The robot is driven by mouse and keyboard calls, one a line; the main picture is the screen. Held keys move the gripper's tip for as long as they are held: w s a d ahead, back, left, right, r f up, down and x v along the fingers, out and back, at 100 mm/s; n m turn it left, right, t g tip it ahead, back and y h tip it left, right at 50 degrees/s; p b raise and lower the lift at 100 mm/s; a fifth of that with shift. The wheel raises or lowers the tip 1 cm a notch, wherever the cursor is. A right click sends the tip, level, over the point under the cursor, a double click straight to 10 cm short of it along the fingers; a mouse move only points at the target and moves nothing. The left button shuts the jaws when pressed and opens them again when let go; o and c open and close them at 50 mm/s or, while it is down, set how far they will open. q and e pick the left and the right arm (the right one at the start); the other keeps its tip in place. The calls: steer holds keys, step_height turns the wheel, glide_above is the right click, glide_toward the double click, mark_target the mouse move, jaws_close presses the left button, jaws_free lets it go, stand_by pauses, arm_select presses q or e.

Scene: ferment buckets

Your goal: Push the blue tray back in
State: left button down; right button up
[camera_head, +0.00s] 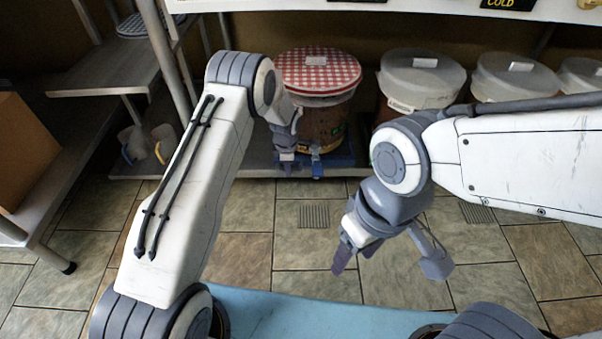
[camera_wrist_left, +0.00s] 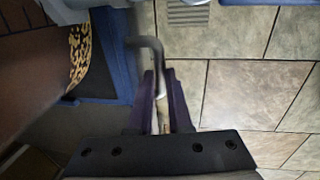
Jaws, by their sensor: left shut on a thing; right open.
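The blue tray (camera_head: 340,161) is low on the shelf at the back, under a bucket with a red-checked cloth lid (camera_head: 318,72). My left gripper (camera_head: 288,166) is at the tray's front edge. In the left wrist view my left gripper (camera_wrist_left: 160,108) is shut on a grey bent handle (camera_wrist_left: 150,46), beside the blue tray wall (camera_wrist_left: 104,45). Where the handle joins the tray is unclear. My right gripper (camera_head: 346,254) is open and empty, in front of the shelf above the tiled floor. My left arm hides part of the tray's left side.
White-lidded buckets (camera_head: 420,78) stand to the right on the same shelf. A metal rack with a cardboard box (camera_head: 32,150) is at the far left. Tiled floor in front of the shelf is clear.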

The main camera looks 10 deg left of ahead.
arm_select(q)
steer(key=shift+w+r, duration=0.15)
steer(key=shift+w, duration=0.25)
steer(key=c, duration=0.8)
jaws_free()
steer(key=shift+c, duration=0.2)
steer(key=shift+s, duration=0.1)
step_height(320, 180, up, 10)
steer(key=s+p, duration=0.2)
steer(key=p, duration=0.3)
steer(key=shift+d, duration=0.2)
